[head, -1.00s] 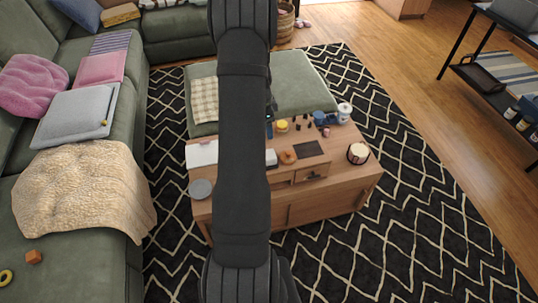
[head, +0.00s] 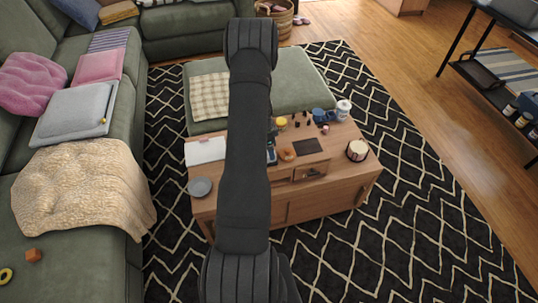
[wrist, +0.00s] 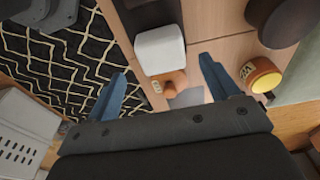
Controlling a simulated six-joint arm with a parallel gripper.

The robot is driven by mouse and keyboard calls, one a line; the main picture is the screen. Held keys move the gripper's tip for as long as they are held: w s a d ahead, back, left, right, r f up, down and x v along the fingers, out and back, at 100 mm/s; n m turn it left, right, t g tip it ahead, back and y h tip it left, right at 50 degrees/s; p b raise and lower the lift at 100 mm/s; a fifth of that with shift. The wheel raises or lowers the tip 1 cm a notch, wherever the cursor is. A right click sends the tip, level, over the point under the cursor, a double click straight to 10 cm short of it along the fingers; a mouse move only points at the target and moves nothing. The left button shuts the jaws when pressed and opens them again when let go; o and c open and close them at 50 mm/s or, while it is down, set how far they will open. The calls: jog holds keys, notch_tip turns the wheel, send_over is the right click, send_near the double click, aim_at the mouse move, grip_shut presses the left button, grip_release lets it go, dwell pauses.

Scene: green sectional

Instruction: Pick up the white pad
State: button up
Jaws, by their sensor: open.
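The white pad (wrist: 160,48) is a thick white block with rounded corners. It lies on the wooden coffee table in the wrist view, beyond my fingertips. My gripper (wrist: 161,68) is open, its two blue fingers apart, with the pad ahead between their lines. No contact with it shows. In the head view my own arm covers most of this part of the table, so I cannot see the gripper clearly there.
An orange-brown object (wrist: 170,82) sits close to the pad. A yellow-lidded jar (wrist: 260,75) stands right of the fingers. A flat white sheet (head: 205,150) and a grey bowl (head: 200,187) lie on the table's left. A lidded white jar (head: 343,108) stands at the back right.

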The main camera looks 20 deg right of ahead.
notch_tip(320, 180, down, 5)
jog(key=shift+w+d, duration=0.1)
jog(key=shift+d, duration=0.05)
jog(key=c, duration=1.1)
jog(key=shift+o, duration=0.2)
jog(key=shift+r, duration=0.1)
jog(key=shift+w+r, duration=0.1)
jog(key=shift+r, duration=0.4)
jog(key=r, duration=0.3)
jog(key=shift+s+d+r, duration=0.25)
jog(key=shift+s+d, duration=0.05)
jog(key=shift+s, duration=0.05)
jog(key=s+d+r, duration=0.6)
jog(key=s+d, duration=0.1)
jog(key=s, duration=0.1)
jog(key=shift+s+r, duration=0.2)
